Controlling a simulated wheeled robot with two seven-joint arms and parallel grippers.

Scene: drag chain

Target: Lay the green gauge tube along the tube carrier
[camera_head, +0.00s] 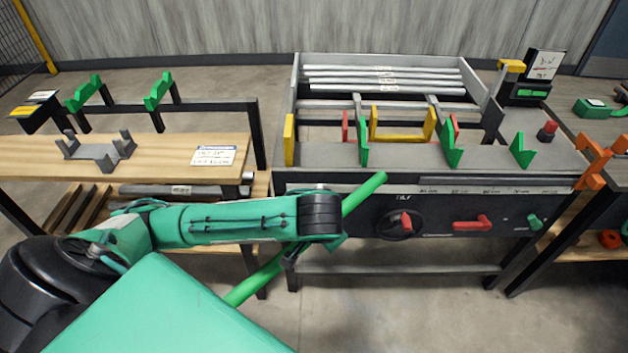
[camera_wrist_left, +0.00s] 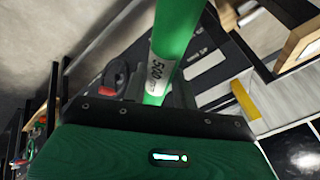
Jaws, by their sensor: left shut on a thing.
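The green gauge tube (camera_head: 364,193) slants from upper right to lower left in front of the dark machine table, its middle hidden behind my left wrist. My left gripper (camera_head: 292,258) is shut on it. In the left wrist view the tube (camera_wrist_left: 176,40) carries a white "500" label and runs up out of my left gripper (camera_wrist_left: 158,100). A grey cradle with upright prongs (camera_head: 98,150) and green V-shaped rests (camera_head: 158,91) on a dark frame stand at left; I cannot tell which is the tube carrier. My right gripper is not in view.
The machine table (camera_head: 400,155) has green V-rests (camera_head: 451,152), yellow brackets (camera_head: 432,125) and a front panel with red handles (camera_head: 472,223). A wooden bench (camera_head: 165,158) stands left. Orange holders (camera_head: 592,160) stand right. Open floor shows in front.

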